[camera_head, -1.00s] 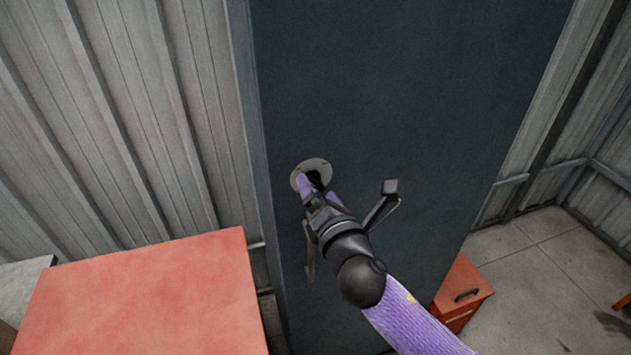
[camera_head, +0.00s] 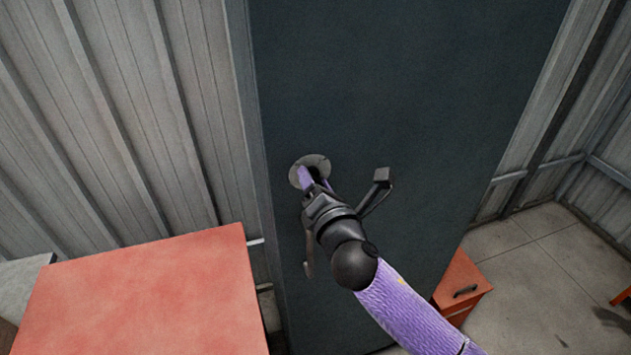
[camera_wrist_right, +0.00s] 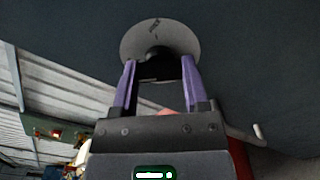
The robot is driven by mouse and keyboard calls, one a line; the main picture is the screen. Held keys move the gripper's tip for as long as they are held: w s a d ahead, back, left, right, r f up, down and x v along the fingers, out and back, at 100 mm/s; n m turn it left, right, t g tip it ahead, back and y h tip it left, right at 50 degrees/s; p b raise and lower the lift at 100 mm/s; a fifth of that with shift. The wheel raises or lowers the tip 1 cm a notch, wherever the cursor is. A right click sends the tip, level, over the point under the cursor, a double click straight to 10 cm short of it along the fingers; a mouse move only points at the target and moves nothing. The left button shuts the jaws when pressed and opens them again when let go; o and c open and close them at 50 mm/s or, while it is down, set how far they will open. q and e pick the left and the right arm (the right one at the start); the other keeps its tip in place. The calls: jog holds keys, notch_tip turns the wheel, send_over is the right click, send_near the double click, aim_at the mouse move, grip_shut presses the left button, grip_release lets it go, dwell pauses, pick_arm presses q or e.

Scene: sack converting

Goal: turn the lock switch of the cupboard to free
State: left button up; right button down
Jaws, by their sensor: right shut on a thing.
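The cupboard (camera_head: 400,100) is a tall dark grey-blue body filling the middle of the head view. Its lock switch has a round grey plate (camera_head: 309,162) near the left edge of the front. In the right wrist view the plate (camera_wrist_right: 185,38) shows with small dark marks, and the black switch knob (camera_wrist_right: 158,54) stands out from its middle. My right gripper (camera_head: 317,177) has its purple fingers on either side of the knob, shut on it. In the head view the fingers mostly hide the knob. My left gripper is not in view.
A red-topped table or cabinet (camera_head: 150,295) stands at the lower left, close to the cupboard. An orange-red drawer unit (camera_head: 463,288) with a dark handle is on the floor at the right. Corrugated metal walls (camera_head: 110,120) stand behind. The concrete floor (camera_head: 550,265) at the right is mostly clear.

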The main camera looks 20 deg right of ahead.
jog(key=shift+m+p, duration=1.8)
jog(key=shift+m, duration=7.1)
jog(key=shift+c, duration=0.5)
grip_release()
